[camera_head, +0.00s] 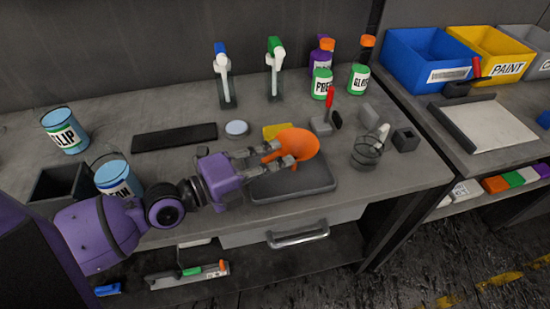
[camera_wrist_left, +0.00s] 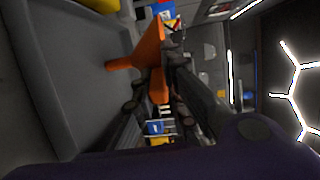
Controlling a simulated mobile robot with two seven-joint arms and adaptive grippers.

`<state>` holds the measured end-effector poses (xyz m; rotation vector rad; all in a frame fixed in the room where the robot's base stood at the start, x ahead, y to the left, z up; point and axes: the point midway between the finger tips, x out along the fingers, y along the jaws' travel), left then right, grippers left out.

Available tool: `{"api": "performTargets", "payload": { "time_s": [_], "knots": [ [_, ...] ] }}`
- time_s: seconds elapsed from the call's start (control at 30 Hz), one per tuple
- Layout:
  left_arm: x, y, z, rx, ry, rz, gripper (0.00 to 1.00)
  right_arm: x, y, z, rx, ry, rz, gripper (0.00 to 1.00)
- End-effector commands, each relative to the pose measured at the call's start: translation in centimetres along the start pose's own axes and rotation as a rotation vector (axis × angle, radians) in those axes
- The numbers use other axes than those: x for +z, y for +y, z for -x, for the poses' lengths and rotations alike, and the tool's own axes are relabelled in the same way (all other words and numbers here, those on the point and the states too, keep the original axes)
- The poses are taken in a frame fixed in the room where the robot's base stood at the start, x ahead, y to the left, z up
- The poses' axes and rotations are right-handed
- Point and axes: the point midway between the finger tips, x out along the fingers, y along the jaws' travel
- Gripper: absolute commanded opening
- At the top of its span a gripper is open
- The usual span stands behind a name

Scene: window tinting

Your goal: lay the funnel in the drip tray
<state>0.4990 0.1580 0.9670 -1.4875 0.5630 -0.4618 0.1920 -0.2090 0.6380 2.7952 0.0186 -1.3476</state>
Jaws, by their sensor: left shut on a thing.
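The orange funnel (camera_head: 303,143) is in my left gripper (camera_head: 281,155), at the far side of the dark grey drip tray (camera_head: 290,187). The gripper's two fingers are shut on a narrow orange part of the funnel. In the left wrist view the funnel (camera_wrist_left: 148,46) is tilted, with its spout pointing left towards the tray (camera_wrist_left: 62,85). I cannot tell whether the spout touches the tray. The tray's visible floor is empty. My right gripper is in neither view.
A yellow block (camera_head: 277,131) and a grey round puck (camera_head: 237,129) lie behind the tray. A red-handled tool (camera_head: 328,104) stands behind the funnel. A blue can (camera_head: 117,177) stands left, near my arm.

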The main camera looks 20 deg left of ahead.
Motion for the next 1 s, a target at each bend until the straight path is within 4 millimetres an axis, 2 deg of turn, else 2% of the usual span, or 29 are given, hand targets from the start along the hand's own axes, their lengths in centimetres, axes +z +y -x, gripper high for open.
{"api": "performTargets", "payload": {
  "time_s": [0.23, 0.27, 0.4, 0.77, 0.87, 1.0],
  "knots": [
    [0.0, 0.2, 0.0, 0.000, 0.000, 0.000, 0.00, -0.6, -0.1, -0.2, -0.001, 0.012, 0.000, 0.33],
    [0.0, 0.2, 0.0, 0.000, 0.000, 0.000, 0.13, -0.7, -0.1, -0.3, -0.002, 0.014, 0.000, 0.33],
    [0.0, 0.1, 0.0, 0.000, 0.000, 0.000, 0.31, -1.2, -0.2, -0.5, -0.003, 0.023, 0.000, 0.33],
    [0.0, -0.3, 0.0, -0.002, 0.000, -0.001, 0.31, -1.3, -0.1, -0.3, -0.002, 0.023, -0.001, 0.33],
    [0.1, 0.1, 1.0, 0.005, -0.002, -0.001, 0.31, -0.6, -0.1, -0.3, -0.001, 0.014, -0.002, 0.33],
    [-0.1, 0.4, 3.4, 0.011, 0.003, -0.002, 0.31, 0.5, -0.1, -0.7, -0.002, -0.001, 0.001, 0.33]
  ]
}}
